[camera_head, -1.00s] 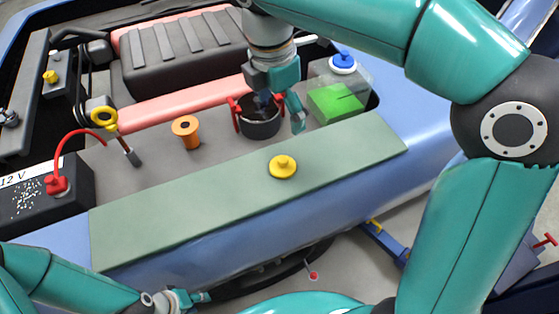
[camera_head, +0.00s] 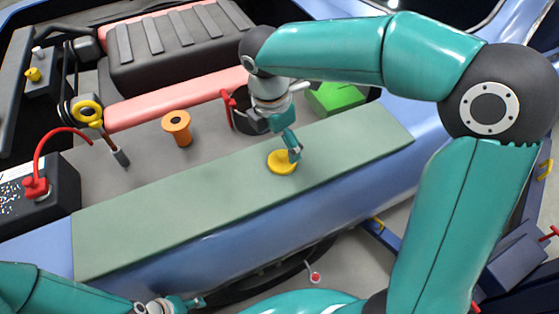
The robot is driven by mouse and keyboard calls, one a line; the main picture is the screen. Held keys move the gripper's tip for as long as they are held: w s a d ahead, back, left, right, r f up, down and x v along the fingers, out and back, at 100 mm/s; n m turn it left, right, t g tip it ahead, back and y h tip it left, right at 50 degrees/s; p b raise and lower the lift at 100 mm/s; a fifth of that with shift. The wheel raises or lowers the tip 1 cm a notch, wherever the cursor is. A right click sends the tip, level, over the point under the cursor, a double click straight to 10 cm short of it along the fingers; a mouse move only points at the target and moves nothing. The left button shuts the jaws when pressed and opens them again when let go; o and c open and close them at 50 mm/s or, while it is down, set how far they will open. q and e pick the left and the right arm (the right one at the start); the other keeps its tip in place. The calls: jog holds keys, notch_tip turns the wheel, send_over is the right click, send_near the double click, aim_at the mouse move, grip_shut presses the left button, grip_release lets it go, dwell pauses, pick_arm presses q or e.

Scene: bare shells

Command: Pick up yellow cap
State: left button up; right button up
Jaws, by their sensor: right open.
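The yellow cap (camera_head: 281,163) is a round disc lying on the green mat (camera_head: 170,218) along the front edge of the engine bay. My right gripper (camera_head: 292,154) points down at the cap's right side, with its fingers partly in front of the cap. It is open, and I cannot tell whether it touches the cap. The cap's raised knob is hidden behind the fingers. My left gripper (camera_head: 185,303) is at the bottom edge, low in front of the mat and far from the cap. Its jaws are too small to judge.
Behind the mat are an orange funnel-like piece (camera_head: 177,128), a yellow-ringed dipstick (camera_head: 88,111), a dark pot with red clips (camera_head: 241,118) and a green block (camera_head: 335,97). A battery with a red cable (camera_head: 50,190) stands at left. The mat's left part is clear.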

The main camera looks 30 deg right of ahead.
aim_at(282, 153)
jog(key=shift+w+d+f, duration=0.1)
jog(key=shift+d+f, duration=0.05)
jog(key=shift+f, duration=0.85)
jog(key=shift+s+d+f, duration=0.1)
jog(key=shift+d+f, duration=0.1)
jog(key=shift+f, duration=0.75)
jog(key=shift+w+d+f, duration=0.1)
jog(key=shift+d+f, duration=0.05)
jog(key=shift+f, duration=0.85)
jog(key=c, duration=1.1)
jog(key=shift+r, duration=0.15)
jog(key=shift+c, duration=0.2)
